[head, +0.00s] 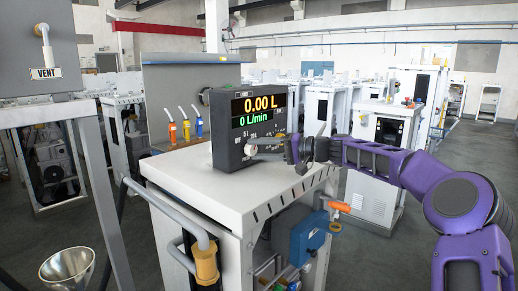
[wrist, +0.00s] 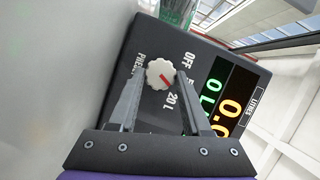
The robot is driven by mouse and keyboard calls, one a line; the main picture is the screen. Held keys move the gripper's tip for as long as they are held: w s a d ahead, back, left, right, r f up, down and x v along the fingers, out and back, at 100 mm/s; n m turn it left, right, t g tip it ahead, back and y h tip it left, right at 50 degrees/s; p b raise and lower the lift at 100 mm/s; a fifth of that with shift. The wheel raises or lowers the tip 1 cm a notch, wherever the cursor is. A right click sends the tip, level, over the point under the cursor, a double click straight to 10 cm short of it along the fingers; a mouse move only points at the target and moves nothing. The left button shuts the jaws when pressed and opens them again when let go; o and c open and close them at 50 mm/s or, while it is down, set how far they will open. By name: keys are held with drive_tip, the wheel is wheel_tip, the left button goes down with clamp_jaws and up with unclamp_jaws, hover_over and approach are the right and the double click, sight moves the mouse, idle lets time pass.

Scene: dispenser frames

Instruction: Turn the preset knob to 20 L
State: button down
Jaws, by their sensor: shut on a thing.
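The dispenser's dark display box (head: 245,125) stands on a white cabinet and reads 0.00 L and 0 L/min. Its white, scalloped preset knob (wrist: 160,74) is low on the front face; it also shows in the head view (head: 251,149). A red pointer line on the knob slants down and right in the wrist view, roughly toward the 20 L label (wrist: 174,102); whether it lines up exactly I cannot tell. The OFF label (wrist: 188,57) is at the upper right. My gripper (wrist: 161,78) is shut on the knob, one finger at each side.
The white cabinet top (head: 195,175) is clear in front of the box. An orange-handled valve (head: 340,207) and a blue box (head: 307,238) are on the cabinet's side below my arm.

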drive_tip(key=shift+f+m+y, duration=0.15)
drive_tip(key=shift+m+y, duration=0.45)
drive_tip(key=shift+m, duration=0.8)
drive_tip(key=shift+c, duration=1.8)
unclamp_jaws()
drive_tip(key=shift+d, duration=0.1)
drive_tip(key=v, duration=1.7)
drive_tip(key=shift+b, duration=0.45)
drive_tip(key=shift+s+d, duration=0.15)
